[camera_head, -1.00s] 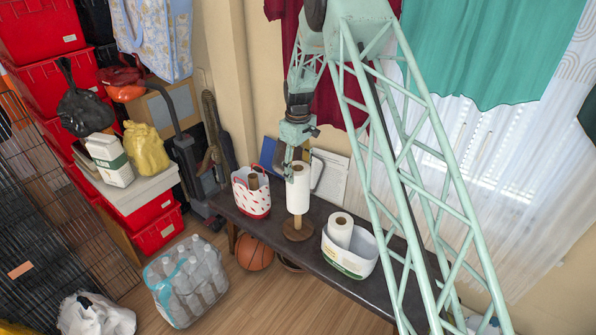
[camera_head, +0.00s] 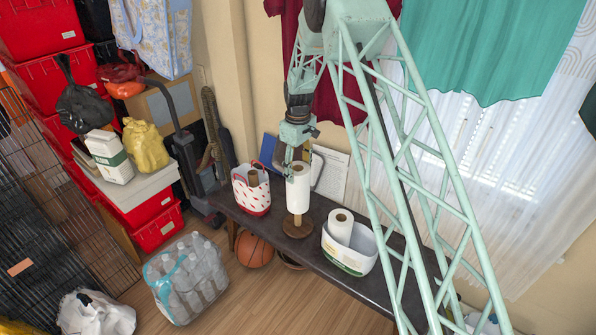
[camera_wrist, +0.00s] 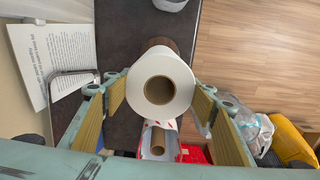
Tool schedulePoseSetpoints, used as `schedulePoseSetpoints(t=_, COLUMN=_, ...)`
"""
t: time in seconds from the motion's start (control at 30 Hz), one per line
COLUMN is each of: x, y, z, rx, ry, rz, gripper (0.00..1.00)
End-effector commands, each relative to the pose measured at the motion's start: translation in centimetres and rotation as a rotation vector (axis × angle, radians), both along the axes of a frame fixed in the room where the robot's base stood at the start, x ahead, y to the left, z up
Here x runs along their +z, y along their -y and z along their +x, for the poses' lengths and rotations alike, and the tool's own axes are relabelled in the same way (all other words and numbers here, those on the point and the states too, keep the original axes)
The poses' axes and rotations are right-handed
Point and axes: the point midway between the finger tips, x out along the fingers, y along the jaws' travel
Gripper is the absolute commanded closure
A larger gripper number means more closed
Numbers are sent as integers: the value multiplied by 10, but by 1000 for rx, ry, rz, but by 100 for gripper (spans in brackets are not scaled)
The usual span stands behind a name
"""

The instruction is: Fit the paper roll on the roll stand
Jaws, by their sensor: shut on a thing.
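The white paper roll (camera_head: 298,192) is upright between the fingers of my gripper (camera_head: 298,168). The roll stand, with a round dark wooden base (camera_head: 297,229) and a light wooden post, stands on the dark bench. The lower part of the post shows below the roll; the rest is hidden, and the roll's lower end is above the base. In the wrist view, I look down on the roll's end (camera_wrist: 160,64) and its brown core, with a finger pad of my gripper (camera_wrist: 160,97) on each side. The stand's base (camera_wrist: 159,44) shows partly behind the roll.
A red-dotted white basket (camera_head: 251,201) with a brown core stands left of the stand. A white bin (camera_head: 345,260) with another paper roll (camera_head: 341,225) stands right. Papers (camera_head: 329,171) lean on the wall behind. The bench (camera_head: 395,285) is bare towards the right.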

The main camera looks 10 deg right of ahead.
Motion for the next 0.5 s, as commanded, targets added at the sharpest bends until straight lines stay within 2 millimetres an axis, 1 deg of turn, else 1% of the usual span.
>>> schedulePoseSetpoints(t=0.5, x=-10, y=0, z=0, rx=0, ry=0, rz=0, gripper=66)
